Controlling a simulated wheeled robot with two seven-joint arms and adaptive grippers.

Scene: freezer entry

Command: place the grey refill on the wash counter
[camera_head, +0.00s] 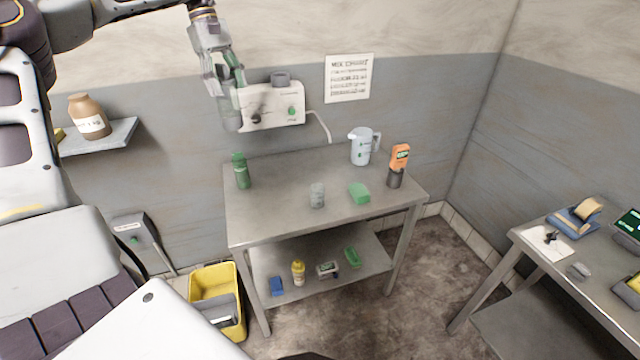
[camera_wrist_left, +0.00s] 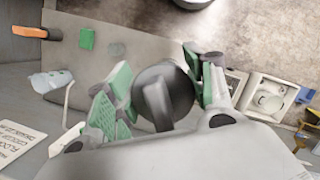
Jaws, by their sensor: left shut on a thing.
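My left gripper (camera_head: 228,90) hangs high at the counter's back left, in front of the wall dispenser. It is shut on the grey refill (camera_head: 231,117), which is held in the air above the wash counter (camera_head: 285,178). In the left wrist view the green-padded fingers of the left gripper (camera_wrist_left: 160,92) grip the refill's dark grey round end (camera_wrist_left: 163,95). The wash counter (camera_wrist_left: 75,62) also shows there, below the held refill. My right gripper is not in view.
The white dispenser (camera_head: 272,106) is behind. The counter's front left is clear. A yellow bucket (camera_head: 236,315) stands below.

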